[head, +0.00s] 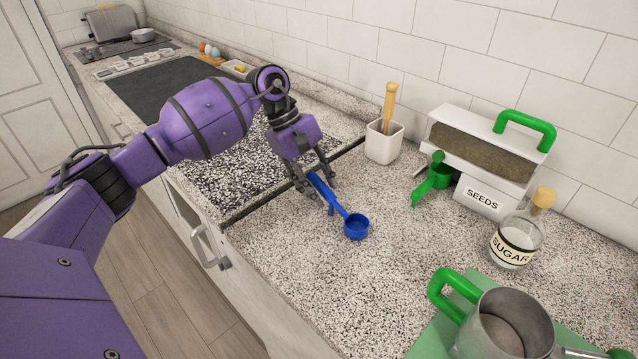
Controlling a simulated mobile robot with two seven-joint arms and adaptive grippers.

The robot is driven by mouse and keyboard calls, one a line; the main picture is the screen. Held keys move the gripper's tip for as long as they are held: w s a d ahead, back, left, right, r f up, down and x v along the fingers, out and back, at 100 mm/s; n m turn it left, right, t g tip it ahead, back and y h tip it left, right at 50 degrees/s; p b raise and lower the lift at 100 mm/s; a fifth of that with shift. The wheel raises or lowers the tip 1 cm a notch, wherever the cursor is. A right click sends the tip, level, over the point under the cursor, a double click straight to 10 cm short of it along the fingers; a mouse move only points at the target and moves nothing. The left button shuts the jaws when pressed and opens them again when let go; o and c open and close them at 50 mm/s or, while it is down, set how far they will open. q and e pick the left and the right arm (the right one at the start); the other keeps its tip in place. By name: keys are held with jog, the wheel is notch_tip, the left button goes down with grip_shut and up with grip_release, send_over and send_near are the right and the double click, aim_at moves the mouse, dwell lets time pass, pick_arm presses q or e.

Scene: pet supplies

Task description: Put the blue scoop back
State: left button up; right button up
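The blue scoop (356,227) is at the middle of the speckled counter, its bowl toward the lower right and its handle slanting up to the left. My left gripper (318,190) points down over the handle, with fingers on either side of it. The fingers partly hide the handle, and I cannot tell whether they press on it or whether the scoop is lifted. My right gripper is not in view.
A white cup (384,144) with a wooden-handled tool stands left of the seed box. A corked sugar jar (517,240) stands to its right. A metal mug (505,325) with a green handle is on a green mat (431,340) at lower right. The front middle counter is clear.

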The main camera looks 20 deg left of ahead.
pick_arm(q)
jog(key=shift+r, duration=0.1)
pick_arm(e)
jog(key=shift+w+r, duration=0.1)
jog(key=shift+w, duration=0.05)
pick_arm(q)
jog(key=shift+r, duration=0.35)
jog(key=b+v, duration=0.1)
jog(key=v, duration=1)
jog(key=shift+a+r, duration=0.2)
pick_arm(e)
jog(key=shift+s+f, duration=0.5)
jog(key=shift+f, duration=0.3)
